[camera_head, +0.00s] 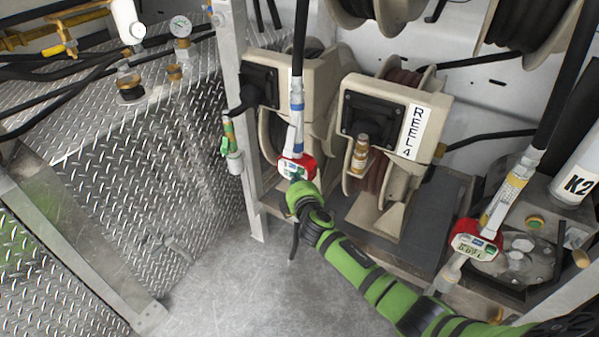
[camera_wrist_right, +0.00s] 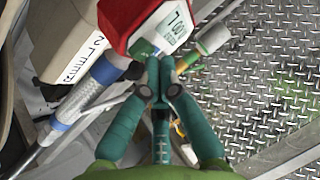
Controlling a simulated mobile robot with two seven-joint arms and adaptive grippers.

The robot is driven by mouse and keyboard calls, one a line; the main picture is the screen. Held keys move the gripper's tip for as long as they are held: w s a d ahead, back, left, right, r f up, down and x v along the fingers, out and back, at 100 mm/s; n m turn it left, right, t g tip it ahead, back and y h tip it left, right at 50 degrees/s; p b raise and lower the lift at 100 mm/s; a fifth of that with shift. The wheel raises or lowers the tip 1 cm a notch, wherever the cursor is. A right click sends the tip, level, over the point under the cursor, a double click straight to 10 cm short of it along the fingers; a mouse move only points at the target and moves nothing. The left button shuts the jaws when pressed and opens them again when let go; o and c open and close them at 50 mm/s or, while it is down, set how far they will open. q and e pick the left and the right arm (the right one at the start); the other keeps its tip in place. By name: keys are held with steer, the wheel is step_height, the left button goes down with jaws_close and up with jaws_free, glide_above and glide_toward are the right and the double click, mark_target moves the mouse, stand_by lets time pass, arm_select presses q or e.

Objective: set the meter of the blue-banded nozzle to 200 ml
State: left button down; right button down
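The blue-banded nozzle (camera_head: 296,112) hangs below a black hose in front of the reels, with its red meter (camera_head: 297,167) at its lower end. My right gripper (camera_head: 298,182) is at the meter's lower front. In the wrist view, the red meter (camera_wrist_right: 127,17) and its small screen (camera_wrist_right: 174,32) are at the top, and the blue band (camera_wrist_right: 106,72) is at left. My right gripper's fingertips (camera_wrist_right: 159,68) are together, with nothing seen between them, just below the screen. I cannot tell whether they touch it. The screen's digits are not clearly readable. My left gripper is out of view.
A yellow-banded nozzle (camera_head: 505,195) with another red meter (camera_head: 474,245) hangs at right. A green-banded nozzle (camera_head: 229,135) is by the post at left. The REEL 4 unit (camera_head: 435,120) stands behind. The floor (camera_head: 265,290) at lower middle is clear.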

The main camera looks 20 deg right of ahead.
steer(key=shift+w+d, duration=0.45)
steer(key=shift+d, duration=0.1)
stand_by(1.1)
stand_by(0.5)
steer(key=shift+s+a, duration=0.75)
steer(key=shift+a, duration=0.15)
steer(key=s+a, duration=0.1)
steer(key=a, duration=0.1)
steer(key=s+a, duration=0.2)
steer(key=shift+p, duration=0.4)
stand_by(1.3)
